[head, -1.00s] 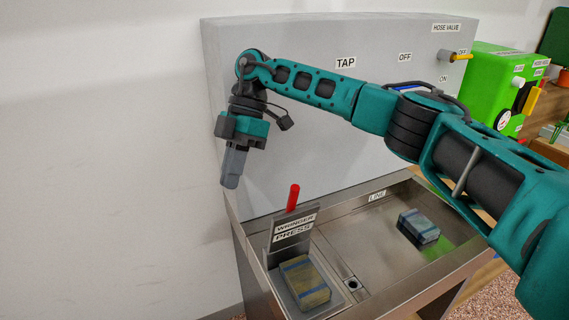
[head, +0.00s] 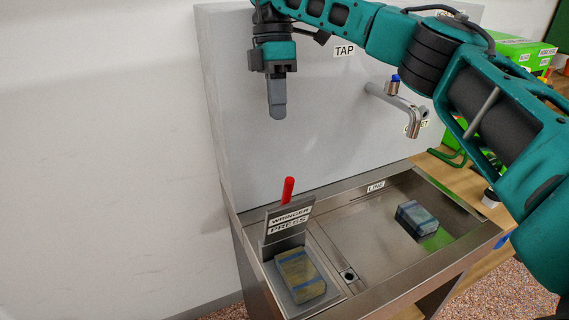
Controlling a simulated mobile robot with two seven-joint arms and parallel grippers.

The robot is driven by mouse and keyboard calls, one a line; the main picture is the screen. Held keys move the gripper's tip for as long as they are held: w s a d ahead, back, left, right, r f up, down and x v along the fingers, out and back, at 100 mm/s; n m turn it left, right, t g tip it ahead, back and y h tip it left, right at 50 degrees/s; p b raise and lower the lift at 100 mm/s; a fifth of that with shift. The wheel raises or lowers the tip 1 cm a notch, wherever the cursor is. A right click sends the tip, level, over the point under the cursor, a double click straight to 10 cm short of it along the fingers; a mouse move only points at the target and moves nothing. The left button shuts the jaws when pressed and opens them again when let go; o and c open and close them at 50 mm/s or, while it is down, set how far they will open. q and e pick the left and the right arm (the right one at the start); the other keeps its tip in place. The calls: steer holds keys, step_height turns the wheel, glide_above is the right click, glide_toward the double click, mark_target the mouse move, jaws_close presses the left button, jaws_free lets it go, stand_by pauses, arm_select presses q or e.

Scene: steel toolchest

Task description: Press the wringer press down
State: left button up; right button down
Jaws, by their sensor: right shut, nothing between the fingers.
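The wringer press (head: 289,226) is a grey labelled plate standing upright at the left end of the steel sink. Its red handle (head: 288,189) points up from the plate's top. A tan sponge-like block with blue bands (head: 299,275) lies on the tray in front of the plate. My right gripper (head: 277,112) points down, shut and empty, in the air above the red handle and apart from it. My left gripper is not in view.
A second banded block (head: 416,219) lies in the sink basin (head: 375,245) at the right. A steel tap (head: 400,106) juts from the grey back panel (head: 330,130). A wooden counter (head: 470,190) adjoins on the right.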

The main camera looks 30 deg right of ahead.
steer(key=s+a+f, duration=0.1)
steer(key=s+f, duration=0.5)
steer(key=f, duration=0.3)
steer(key=shift+a+f+p, duration=0.2)
steer(key=shift+a+p, duration=0.1)
steer(key=shift+a, duration=0.05)
